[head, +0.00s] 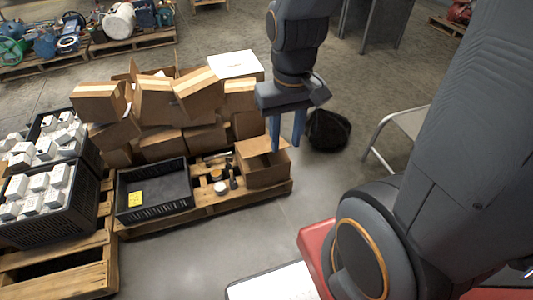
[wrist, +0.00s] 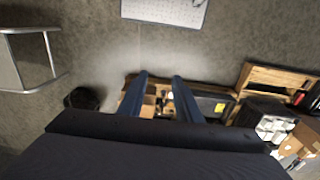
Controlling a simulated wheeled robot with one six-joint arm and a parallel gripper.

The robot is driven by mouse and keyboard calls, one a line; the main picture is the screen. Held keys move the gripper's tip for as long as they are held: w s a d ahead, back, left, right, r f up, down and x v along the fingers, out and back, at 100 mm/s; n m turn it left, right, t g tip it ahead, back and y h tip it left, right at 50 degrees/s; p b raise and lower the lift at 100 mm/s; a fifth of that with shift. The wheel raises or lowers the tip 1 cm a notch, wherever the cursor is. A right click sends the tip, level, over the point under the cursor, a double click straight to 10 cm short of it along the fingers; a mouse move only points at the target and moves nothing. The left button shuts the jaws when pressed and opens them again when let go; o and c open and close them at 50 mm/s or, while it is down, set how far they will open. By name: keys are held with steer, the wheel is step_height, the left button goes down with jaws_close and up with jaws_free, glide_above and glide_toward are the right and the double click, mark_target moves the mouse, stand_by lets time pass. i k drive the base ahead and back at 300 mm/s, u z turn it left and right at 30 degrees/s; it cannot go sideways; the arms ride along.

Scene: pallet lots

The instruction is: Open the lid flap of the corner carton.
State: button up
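The corner carton (head: 265,175) is a brown cardboard box at the right front corner of the wooden pallet. Its top shows a brown panel at the back and a darker area in front; I cannot tell exactly how the lid flap lies. My gripper (head: 286,143) points down with two blue fingers apart and nothing between them. In the head view the fingertips overlap the carton's back right top edge; whether they touch it is unclear. In the wrist view my gripper (wrist: 160,76) shows its fingers spread, with the carton (wrist: 148,104) partly hidden between and behind them.
A black crate (head: 124,205) with a yellow note and several small items sit left of the carton. A heap of brown cartons (head: 160,100) stands behind. A black bag (head: 327,130) lies on the floor at right, near a metal-framed stand (head: 380,140).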

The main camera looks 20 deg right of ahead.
mark_target(260, 145)
steer(key=u, duration=0.9)
steer(key=k, duration=0.7)
steer(key=z, duration=1)
steer(key=i, duration=0.45)
steer(key=u, duration=0.1)
